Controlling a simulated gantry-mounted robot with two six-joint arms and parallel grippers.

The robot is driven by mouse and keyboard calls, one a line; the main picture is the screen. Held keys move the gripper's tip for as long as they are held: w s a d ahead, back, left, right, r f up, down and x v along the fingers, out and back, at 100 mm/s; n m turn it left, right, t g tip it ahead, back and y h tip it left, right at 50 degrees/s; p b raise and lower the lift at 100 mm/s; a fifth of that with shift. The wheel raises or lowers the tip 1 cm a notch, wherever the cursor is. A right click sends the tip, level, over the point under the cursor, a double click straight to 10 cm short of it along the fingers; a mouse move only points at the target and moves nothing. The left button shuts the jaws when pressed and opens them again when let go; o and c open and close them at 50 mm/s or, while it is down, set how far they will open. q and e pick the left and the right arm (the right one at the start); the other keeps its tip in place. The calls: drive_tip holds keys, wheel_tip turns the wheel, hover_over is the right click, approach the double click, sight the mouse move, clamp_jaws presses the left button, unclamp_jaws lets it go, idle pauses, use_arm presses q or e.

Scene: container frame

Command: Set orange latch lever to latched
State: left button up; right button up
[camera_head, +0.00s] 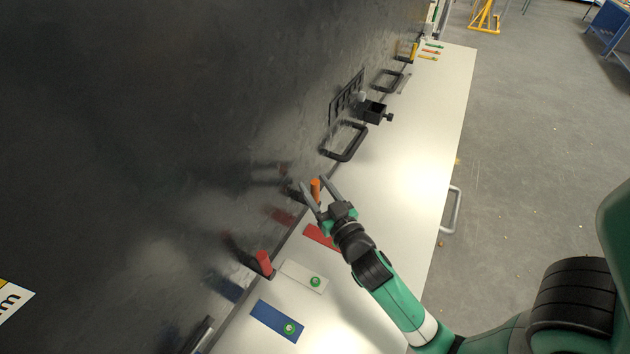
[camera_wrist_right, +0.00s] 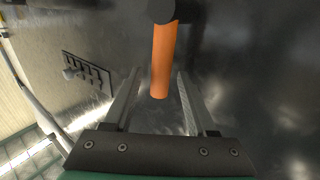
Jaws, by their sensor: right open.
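The orange latch lever (camera_head: 315,189) is a short orange handle by the dark wall, just above the white ledge. In the right wrist view the orange lever (camera_wrist_right: 162,62) hangs down from a dark round pivot (camera_wrist_right: 161,11). My right gripper (camera_head: 309,187) is open, with one finger on each side of the lever. In the wrist view its fingertips (camera_wrist_right: 158,75) stand apart with the lever's lower end between them, and gaps show on both sides. Whether a finger touches the lever cannot be told. My left gripper is not in view.
A red lever (camera_head: 264,263) stands nearer on the same wall. Black handles (camera_head: 345,142), a black box (camera_head: 373,112) and a slotted rack (camera_head: 346,97) lie farther along. Red (camera_head: 321,237), white (camera_head: 304,277) and blue (camera_head: 277,321) plates lie on the ledge (camera_head: 420,150).

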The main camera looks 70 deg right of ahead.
drive_tip(key=shift+w+d, duration=0.2)
drive_tip(key=shift+w, duration=0.05)
drive_tip(key=shift+c, duration=0.2)
clamp_jaws()
idle(1.1)
